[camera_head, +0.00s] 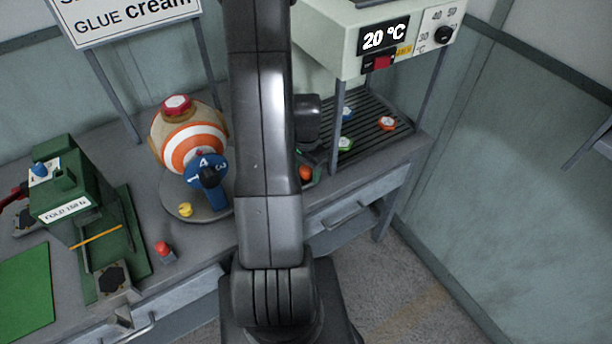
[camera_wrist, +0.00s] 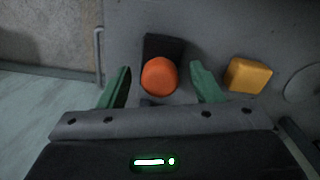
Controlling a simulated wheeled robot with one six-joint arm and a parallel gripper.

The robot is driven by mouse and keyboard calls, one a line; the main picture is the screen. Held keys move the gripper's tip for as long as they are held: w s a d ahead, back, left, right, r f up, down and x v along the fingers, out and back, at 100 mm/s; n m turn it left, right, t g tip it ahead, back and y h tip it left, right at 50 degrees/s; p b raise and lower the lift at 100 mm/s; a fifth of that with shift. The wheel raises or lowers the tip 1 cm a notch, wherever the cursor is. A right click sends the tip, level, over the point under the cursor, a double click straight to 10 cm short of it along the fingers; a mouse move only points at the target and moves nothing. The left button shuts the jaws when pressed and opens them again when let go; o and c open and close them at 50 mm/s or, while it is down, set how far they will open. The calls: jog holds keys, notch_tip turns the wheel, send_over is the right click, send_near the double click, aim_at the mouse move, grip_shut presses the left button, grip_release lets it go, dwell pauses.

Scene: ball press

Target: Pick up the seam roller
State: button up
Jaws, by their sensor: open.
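An orange rounded knob (camera_wrist: 158,76) stands by a dark square block (camera_wrist: 163,46) in the wrist view; it looks like the top of the seam roller, seen from above. My gripper (camera_wrist: 160,86) is open, with one green finger left of the knob and the other right of it, and a visible gap on each side. In the head view the orange knob (camera_head: 306,173) shows just right of my arm, near the bench's front edge. The rest of the roller and most of my gripper are hidden behind my arm there.
A yellow-orange block (camera_wrist: 249,75) lies close to the right finger. A slatted rack (camera_head: 375,123) with small coloured pieces stands under the temperature unit (camera_head: 400,42). A striped ball (camera_head: 190,142) on a round base and a green press (camera_head: 85,195) stand left of my arm.

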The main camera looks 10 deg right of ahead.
aim_at(306, 169)
jog(key=shift+c, duration=0.5)
jog(key=c, duration=1.1)
jog(key=shift+r, duration=0.15)
notch_tip(306, 169, up, 10)
jog(key=shift+f+b, duration=0.1)
jog(key=shift+b, duration=0.4)
jog(key=o, duration=0.6)
jog(key=c, duration=0.4)
